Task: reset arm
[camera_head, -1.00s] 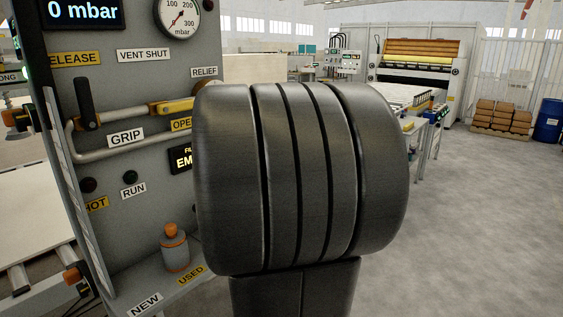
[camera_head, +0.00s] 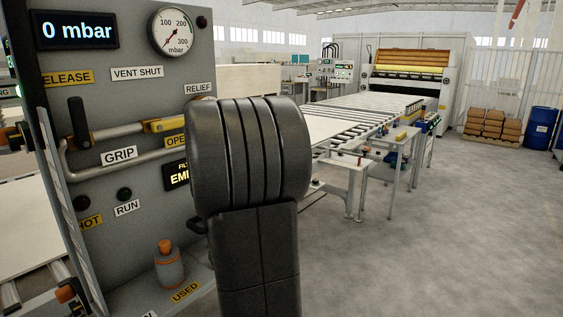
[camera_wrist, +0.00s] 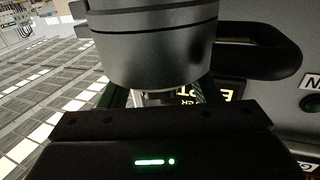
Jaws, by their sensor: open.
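My arm's large dark joint fills the middle of the head view in front of the control panel (camera_head: 140,105). In the wrist view my gripper (camera_wrist: 160,97) shows only in part, with its dark body and green light at the bottom. A dark grey cylindrical part hides most of the space at its fingertips. I see nothing held in it.
The panel carries a pressure gauge (camera_head: 171,32), a display (camera_head: 77,31) reading 0 mbar and a grip lever (camera_head: 78,122). An orange-capped bottle (camera_head: 168,266) stands on its shelf. A roller conveyor (camera_head: 345,118) leads to a press (camera_head: 415,75).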

